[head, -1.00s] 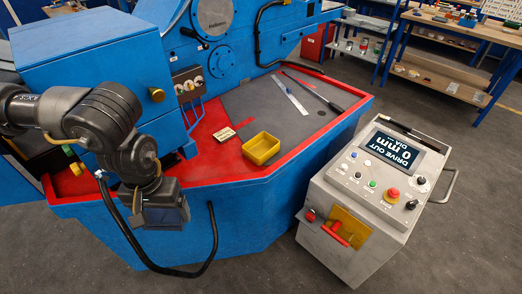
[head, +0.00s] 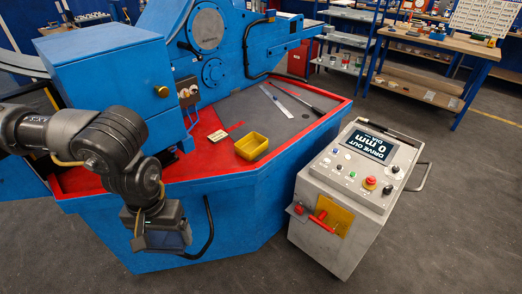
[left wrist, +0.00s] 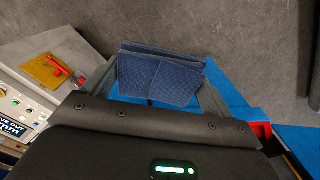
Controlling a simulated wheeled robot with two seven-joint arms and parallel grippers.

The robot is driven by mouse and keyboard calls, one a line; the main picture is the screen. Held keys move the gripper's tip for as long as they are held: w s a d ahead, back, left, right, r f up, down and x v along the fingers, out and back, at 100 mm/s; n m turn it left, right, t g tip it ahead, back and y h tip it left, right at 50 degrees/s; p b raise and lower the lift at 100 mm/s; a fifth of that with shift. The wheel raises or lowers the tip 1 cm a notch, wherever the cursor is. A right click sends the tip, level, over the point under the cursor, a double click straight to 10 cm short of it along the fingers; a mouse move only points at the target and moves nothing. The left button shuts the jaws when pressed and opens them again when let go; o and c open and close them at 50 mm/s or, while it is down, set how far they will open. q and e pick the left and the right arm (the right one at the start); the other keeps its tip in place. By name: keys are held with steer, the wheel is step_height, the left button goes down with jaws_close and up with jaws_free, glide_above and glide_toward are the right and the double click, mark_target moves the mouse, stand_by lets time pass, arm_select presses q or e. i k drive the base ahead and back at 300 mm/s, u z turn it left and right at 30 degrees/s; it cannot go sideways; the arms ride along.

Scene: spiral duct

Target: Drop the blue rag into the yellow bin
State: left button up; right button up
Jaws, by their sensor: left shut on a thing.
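My left gripper (head: 160,238) hangs pointing down in front of the blue machine's near side, at lower left in the head view. It is shut on the blue rag (left wrist: 160,80), a folded dark blue cloth between its fingers in the left wrist view. In the head view the rag is hard to tell from the dark gripper. The yellow bin (head: 251,146), a small open tray, sits on the machine's red-edged grey bed, to the right of and beyond the gripper. Its inside looks empty. My right gripper is not in view.
A grey control cart (head: 355,190) with a screen, buttons and a red handle stands to the right of the machine. A small card (head: 218,136), a steel ruler (head: 276,101) and a dark rod (head: 291,102) lie on the bed. Open floor surrounds the cart.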

mark_target(248, 149)
steer(key=z, duration=0.75)
steer(key=i, duration=0.75)
steer(key=z, duration=0.05)
